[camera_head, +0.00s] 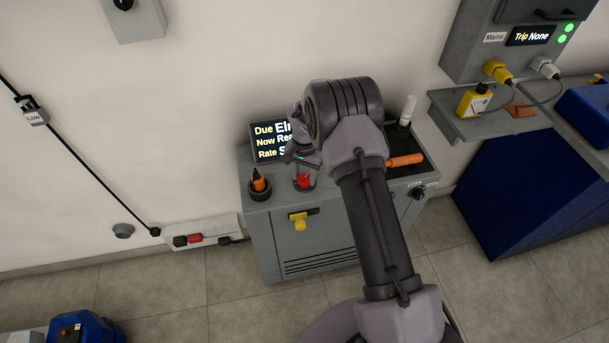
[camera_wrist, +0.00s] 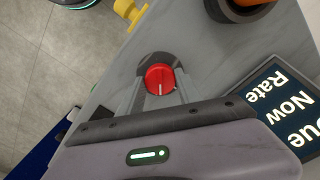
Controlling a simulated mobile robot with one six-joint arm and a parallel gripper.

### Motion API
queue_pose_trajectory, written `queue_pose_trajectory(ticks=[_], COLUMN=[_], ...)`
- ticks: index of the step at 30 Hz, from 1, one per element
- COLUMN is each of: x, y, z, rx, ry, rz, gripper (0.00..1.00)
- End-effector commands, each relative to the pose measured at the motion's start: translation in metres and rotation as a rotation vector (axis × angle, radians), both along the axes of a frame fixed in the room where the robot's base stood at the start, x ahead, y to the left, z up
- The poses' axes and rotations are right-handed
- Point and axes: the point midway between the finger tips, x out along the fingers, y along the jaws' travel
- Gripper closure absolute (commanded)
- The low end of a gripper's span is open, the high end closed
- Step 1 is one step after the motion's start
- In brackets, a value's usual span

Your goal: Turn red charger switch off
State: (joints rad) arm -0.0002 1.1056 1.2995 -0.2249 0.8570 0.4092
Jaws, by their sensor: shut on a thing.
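The red charger switch (camera_head: 304,181) is a round knob in a dark round seat on top of the grey cabinet (camera_head: 262,225). In the wrist view the red switch (camera_wrist: 159,79) shows a white line on its top face. My gripper (camera_head: 302,162) is right over the switch, at the left of my arm. In the wrist view my gripper (camera_wrist: 160,88) has its two grey fingers on either side of the knob, shut on it. The lower part of the knob is hidden there by the fingers and the wrist.
The display (camera_head: 268,142) reading "Due", "Now" and "Rate" stands behind the switch, partly hidden by my arm. An orange-and-black object (camera_head: 259,182) stands left of the switch. A yellow handle (camera_head: 298,221) is on the cabinet front. An orange-handled tool (camera_head: 404,160) lies on the right.

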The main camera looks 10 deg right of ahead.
Motion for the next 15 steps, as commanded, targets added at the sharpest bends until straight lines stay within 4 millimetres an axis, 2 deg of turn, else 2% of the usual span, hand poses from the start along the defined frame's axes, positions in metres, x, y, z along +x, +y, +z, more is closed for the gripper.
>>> queue_pose_trajectory(ticks=[15], x=[-0.0006], y=[-0.0003], z=[0.0001], rx=[0.000], ry=[0.001], rz=[0.477], gripper=[0.99])
